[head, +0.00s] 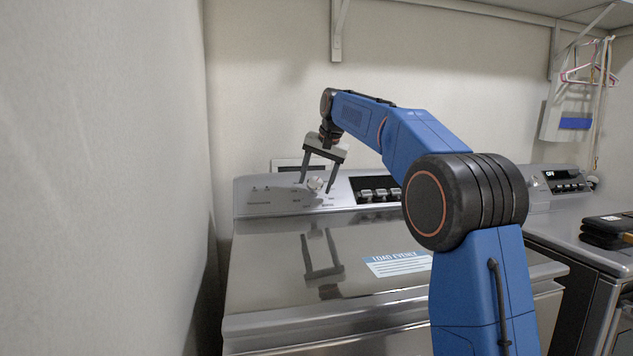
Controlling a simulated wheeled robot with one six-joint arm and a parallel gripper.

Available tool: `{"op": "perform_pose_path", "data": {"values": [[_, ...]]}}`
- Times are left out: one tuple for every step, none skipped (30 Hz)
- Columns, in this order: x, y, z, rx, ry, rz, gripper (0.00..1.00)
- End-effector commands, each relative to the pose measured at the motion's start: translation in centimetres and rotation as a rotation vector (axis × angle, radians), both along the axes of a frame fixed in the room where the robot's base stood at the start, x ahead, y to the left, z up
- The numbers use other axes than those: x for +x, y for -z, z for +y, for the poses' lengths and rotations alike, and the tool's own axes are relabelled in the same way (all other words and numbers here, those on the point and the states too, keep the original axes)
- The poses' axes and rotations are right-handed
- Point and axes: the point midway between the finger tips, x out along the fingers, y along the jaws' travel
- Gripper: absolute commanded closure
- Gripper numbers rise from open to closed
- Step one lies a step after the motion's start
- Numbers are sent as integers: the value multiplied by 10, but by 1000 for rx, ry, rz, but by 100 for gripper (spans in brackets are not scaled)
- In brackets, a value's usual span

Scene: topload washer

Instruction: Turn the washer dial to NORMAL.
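The washer's control panel (263,203) runs along its back edge. A round, light-coloured dial (315,184) sits on the panel, left of a dark section with several buttons.
The shut, shiny washer lid (280,262) bears a "LOAD EVENLY" label (398,264). A wall (110,180) stands close on the left.

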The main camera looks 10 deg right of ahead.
Motion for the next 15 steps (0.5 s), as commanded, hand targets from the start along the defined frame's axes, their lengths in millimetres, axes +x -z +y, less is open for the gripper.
{"op": "perform_pose_path", "data": {"values": [[0,0,0,0,0,0,40],[0,0,0,0,0,0,40],[0,0,0,0,0,0,40],[0,0,0,0,0,0,40],[0,0,0,0,0,0,40],[0,0,0,0,0,0,40],[0,0,0,0,0,0,40],[0,0,0,0,0,0,40],[0,-1,0,0,0,0,40],[-1,-2,0,0,0,0,40],[-2,-4,-1,0,0,-1,40],[-3,-7,-1,0,0,-1,40],[-4,-10,-2,0,0,-2,40],[-6,-14,-2,0,1,-3,40],[-8,-19,-3,0,1,-3,40]]}}
